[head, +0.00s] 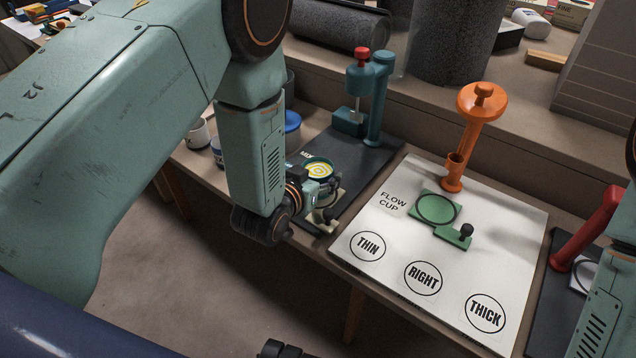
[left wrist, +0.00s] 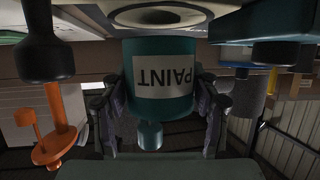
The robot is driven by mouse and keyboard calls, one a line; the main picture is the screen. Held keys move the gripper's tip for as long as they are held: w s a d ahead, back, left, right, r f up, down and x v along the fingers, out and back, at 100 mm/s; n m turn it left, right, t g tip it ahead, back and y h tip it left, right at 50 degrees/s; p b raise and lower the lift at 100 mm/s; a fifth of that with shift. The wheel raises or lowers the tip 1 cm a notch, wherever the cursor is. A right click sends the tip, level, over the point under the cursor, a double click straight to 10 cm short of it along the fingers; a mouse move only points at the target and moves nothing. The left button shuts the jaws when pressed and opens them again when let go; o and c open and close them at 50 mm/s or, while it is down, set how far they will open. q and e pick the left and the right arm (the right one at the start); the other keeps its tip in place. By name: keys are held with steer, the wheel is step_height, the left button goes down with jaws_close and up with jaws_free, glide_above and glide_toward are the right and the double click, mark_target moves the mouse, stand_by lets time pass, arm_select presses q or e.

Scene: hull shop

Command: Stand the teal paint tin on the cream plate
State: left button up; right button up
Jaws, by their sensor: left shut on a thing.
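The teal paint tin (left wrist: 200,77), with a white PAINT label upside down in the left wrist view, is held between the fingers of my left gripper (left wrist: 158,112). In the head view its round top (head: 318,168) shows a yellow and white pattern, and my left gripper (head: 322,190) hides much of its body. The cream plate (head: 326,222), with a black knob, lies just below the tin and is partly hidden. In the wrist view a dark ring on the plate (left wrist: 115,18) shows at the tin's bottom end. I cannot tell whether tin and plate touch. My right gripper is out of view.
A teal stirrer stand (head: 377,100) rises behind the tin on a dark MIX mat (head: 360,165). To the right, a white flow cup board (head: 390,240) bears an orange stand (head: 480,100) and a green plate (head: 438,205). A red stand (head: 590,235) is at the far right.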

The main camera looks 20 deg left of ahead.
arm_select(q)
steer(key=shift+w+a+f, duration=0.1)
steer(key=shift+f, duration=0.7)
steer(key=o, duration=1.4)
steer(key=shift+s+r, duration=0.25)
steer(key=shift+s, duration=0.1)
steer(key=p+v, duration=0.3)
steer(key=v, duration=0.8)
steer(key=shift+s+a, duration=0.1)
steer(key=shift+s, duration=0.1)
